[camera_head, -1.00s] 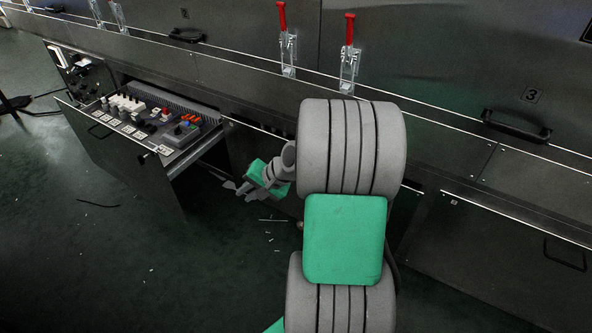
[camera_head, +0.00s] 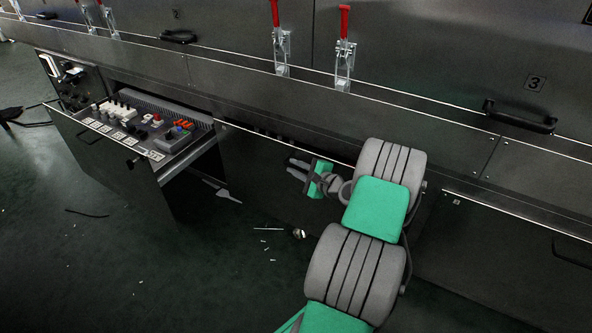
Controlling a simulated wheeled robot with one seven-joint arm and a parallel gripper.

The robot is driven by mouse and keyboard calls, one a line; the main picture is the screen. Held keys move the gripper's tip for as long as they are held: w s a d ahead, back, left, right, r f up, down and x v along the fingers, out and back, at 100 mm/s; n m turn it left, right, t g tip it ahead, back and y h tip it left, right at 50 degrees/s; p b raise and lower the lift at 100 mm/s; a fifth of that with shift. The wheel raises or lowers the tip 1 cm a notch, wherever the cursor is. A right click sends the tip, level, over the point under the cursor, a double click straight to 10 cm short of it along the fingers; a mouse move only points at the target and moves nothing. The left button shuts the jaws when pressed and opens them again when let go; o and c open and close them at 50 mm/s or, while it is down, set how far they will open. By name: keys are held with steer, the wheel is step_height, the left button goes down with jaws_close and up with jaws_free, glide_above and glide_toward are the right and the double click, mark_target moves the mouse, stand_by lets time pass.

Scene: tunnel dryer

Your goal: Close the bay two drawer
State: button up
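The bay two drawer (camera_head: 150,178) stands pulled out at the left, its dark front panel facing the open floor. Its top is uncovered and shows switches, coloured buttons and white connectors. The drawer front has a black handle (camera_head: 90,137) and a small knob (camera_head: 133,163). My gripper (camera_head: 292,168) is right of the drawer, close to the dark lower cabinet face, apart from the drawer. Its two small dark fingers point left toward the drawer side and look spread, with nothing seen between them. My green and grey arm reaches up from the lower right.
A plate marked 3 (camera_head: 535,84) and a black handle (camera_head: 520,116) are on the right upper panel. Red-handled clamps (camera_head: 344,50) stand along the ledge. A grey piece (camera_head: 222,191) and small debris lie on the floor. Floor in front of the drawer is mostly clear.

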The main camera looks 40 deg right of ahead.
steer(key=shift+c, duration=0.2)
jaws_close()
stand_by(1.1)
